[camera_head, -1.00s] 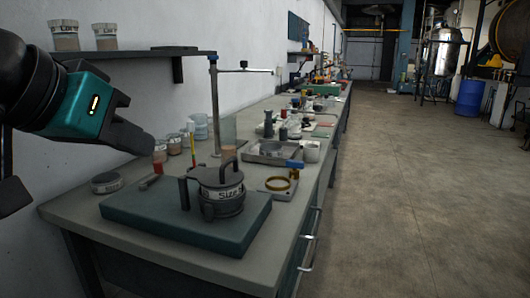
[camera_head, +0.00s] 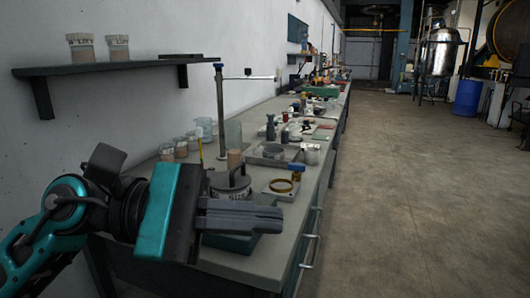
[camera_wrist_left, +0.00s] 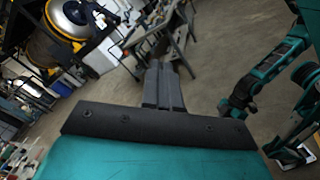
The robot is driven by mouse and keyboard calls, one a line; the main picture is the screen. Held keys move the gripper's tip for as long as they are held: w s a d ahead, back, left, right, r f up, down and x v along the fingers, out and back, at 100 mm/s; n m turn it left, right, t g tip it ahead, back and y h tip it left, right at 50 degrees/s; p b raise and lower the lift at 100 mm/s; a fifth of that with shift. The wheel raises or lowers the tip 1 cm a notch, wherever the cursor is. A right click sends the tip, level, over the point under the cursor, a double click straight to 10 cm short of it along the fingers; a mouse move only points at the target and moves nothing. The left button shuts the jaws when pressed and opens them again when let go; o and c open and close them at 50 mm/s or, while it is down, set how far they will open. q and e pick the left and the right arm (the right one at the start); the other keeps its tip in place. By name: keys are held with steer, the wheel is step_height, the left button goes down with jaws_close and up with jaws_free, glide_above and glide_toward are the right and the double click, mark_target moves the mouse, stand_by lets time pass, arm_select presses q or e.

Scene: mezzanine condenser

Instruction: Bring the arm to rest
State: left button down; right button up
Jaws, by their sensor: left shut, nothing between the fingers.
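My left gripper (camera_head: 283,217) is shut and empty. In the head view its arm comes in from the lower left. The gripper points right, in front of the bench's near end, and hides part of the dark green block and the labelled lidded pot (camera_head: 231,182) on it. In the left wrist view the closed fingers (camera_wrist_left: 172,64) point away over open floor. Another teal arm of mine (camera_wrist_left: 270,75) shows at the right of that view. My right gripper is not clearly seen.
The long workbench (camera_head: 212,256) runs back along the wall, with jars, a metal stand (camera_head: 220,110) and a tray (camera_head: 270,158) on it. A wall shelf (camera_head: 110,67) holds two labelled cups. The floor (camera_head: 400,200) right of the bench is clear. A blue drum (camera_head: 467,98) stands far back.

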arm_select(q)
steer(key=w+a+f+n+t+h+p, duration=0.15)
steer(key=w+n+t, duration=0.35)
steer(key=n, duration=0.7)
steer(key=w+a+f+n+t+h, duration=0.1)
steer(key=w+a+n+t+h, duration=0.15)
steer(key=n+t, duration=0.65)
steer(key=w+a+f+n+t+y+p, duration=0.1)
steer(key=w+a+f+n+t+y, duration=0.15)
steer(key=f+n+y, duration=0.7)
steer(key=w+a+f+n+t+y+p, duration=0.1)
steer(key=a+f+n+t+y, duration=0.25)
steer(key=n, duration=1.05)
steer(key=s+a+f+n+g+y, duration=0.2)
steer(key=s+f+n, duration=0.3)
steer(key=f, duration=0.3)
steer(key=s+a+f+n+g+y, duration=0.2)
steer(key=s+f+n, duration=0.3)
steer(key=f, duration=0.3)
steer(key=s+a+f+n+g+y+p, duration=0.1)
steer(key=s+a+f+n+g+y, duration=0.1)
steer(key=s+f+n+g, duration=0.2)
step_height(320, 180, down, 5)
steer(key=shift+s+a+r+n+y, duration=0.1)
steer(key=shift+s+a+n+y, duration=0.3)
steer(key=shift+n, duration=0.75)
arm_select(e)
steer(key=shift+s+d+r+h, duration=0.3)
steer(key=shift+s+d+r, duration=0.55)
steer(key=shift+r, duration=0.2)
